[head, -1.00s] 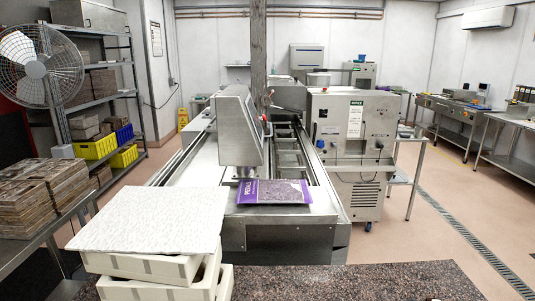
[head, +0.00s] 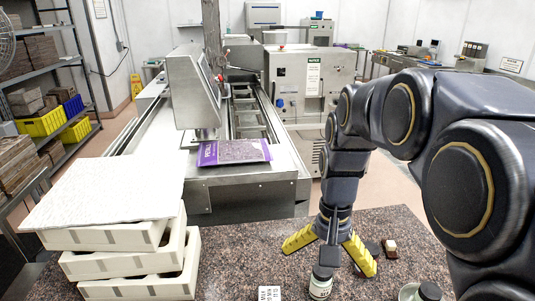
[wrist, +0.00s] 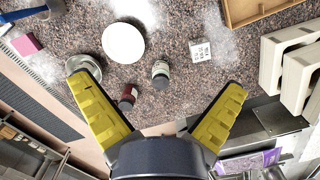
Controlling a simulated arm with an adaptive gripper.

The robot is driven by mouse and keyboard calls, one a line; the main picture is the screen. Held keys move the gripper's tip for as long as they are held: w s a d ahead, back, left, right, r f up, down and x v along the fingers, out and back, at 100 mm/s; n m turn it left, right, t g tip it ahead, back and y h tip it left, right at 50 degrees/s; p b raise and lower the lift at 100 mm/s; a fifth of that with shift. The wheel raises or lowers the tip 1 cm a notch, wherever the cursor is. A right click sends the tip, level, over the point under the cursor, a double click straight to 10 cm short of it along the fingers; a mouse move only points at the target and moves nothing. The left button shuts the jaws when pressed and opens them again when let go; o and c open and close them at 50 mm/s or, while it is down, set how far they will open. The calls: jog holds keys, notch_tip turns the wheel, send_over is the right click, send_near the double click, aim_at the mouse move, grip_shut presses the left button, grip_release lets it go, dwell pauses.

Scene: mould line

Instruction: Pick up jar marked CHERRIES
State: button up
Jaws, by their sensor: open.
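A small jar (head: 320,286) with a dark lid and a white label stands on the speckled counter at the bottom of the head view. It also shows in the wrist view (wrist: 160,74), between and a little beyond the fingertips. Its label is too small to read. A dark red jar-like object (wrist: 127,94) lies nearer the left finger in the wrist view. I cannot tell which one is marked CHERRIES. My gripper (head: 327,258) has its yellow fingers spread wide, above the counter and empty. It also shows in the wrist view (wrist: 157,85).
A white card (head: 269,293) lies left of the labelled jar. Stacked cream trays (head: 130,262) stand at the left. In the wrist view, a white disc (wrist: 123,43), a silver tin (wrist: 84,66) and a pink block (wrist: 25,44) lie around. A purple packet (head: 233,151) rests on the machine.

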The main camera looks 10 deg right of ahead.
jog(key=w+d+f+m, duration=0.4)
jog(key=w+d, duration=0.2)
jog(key=w, duration=0.4)
jog(key=m+t, duration=0.1)
jog(key=m, duration=0.5)
send_over(370, 247)
jog(key=s+a, duration=0.1)
jog(key=a, duration=0.4)
notch_tip(370, 247, down, 10)
jog(key=d+f+m, duration=0.1)
jog(key=d+f, duration=0.1)
jog(key=w+d+f+m, duration=0.1)
jog(key=d+f, duration=0.2)
jog(key=shift+f+m, duration=0.1)
jog(key=shift+m, duration=0.2)
notch_tip(370, 247, down, 8)
jog(key=shift+s+r, duration=0.15)
jog(key=c, duration=1.2)
